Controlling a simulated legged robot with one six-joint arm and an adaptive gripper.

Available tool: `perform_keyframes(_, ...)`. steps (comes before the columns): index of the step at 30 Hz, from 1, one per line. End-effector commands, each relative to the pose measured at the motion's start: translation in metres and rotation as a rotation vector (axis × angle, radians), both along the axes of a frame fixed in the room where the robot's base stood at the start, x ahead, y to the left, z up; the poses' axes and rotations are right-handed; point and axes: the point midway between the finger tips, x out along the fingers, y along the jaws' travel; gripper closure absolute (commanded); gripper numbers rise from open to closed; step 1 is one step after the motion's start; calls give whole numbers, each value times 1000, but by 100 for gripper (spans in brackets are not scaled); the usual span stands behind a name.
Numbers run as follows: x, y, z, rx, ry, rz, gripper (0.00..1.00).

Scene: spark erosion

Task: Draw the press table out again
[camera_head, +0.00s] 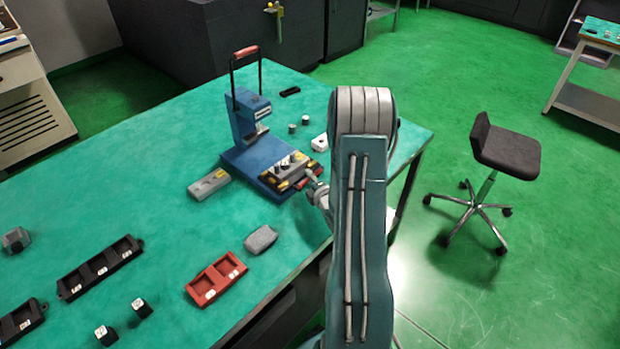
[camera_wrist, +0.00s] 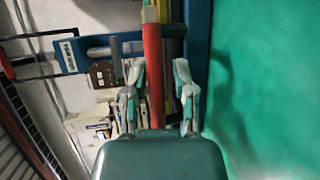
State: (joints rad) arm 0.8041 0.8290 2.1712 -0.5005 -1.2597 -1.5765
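The blue press (camera_head: 245,125) stands on the green-topped table, its red-gripped lever (camera_head: 246,52) raised. The grey press table (camera_head: 290,166) with yellow corners and several small knobs lies on the blue base, in front of the column. A red handle (camera_head: 311,177) is at its near right side; it also shows as a red bar in the wrist view (camera_wrist: 153,80). My gripper (camera_wrist: 158,68) has a finger on each side of this bar. Gaps show on both sides, so the fingers are open around it. In the head view my arm partly hides the gripper (camera_head: 316,188).
A grey-and-yellow block (camera_head: 208,185) lies left of the press. A red tray (camera_head: 216,281), a grey block (camera_head: 260,239) and a black tray (camera_head: 100,267) lie nearer. A stool (camera_head: 505,148) stands right of the table.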

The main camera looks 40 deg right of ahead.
Motion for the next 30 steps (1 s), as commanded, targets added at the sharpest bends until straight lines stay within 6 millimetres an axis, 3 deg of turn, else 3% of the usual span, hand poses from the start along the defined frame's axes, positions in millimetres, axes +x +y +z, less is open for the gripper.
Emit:
perform_keyframes(5,-4,1,2,-1,-1,-1,66)
perform_keyframes(8,-17,4,4,0,0,-4,66)
perform_keyframes(21,-97,30,18,2,1,-3,66)
perform_keyframes(30,-112,36,21,1,1,0,66)
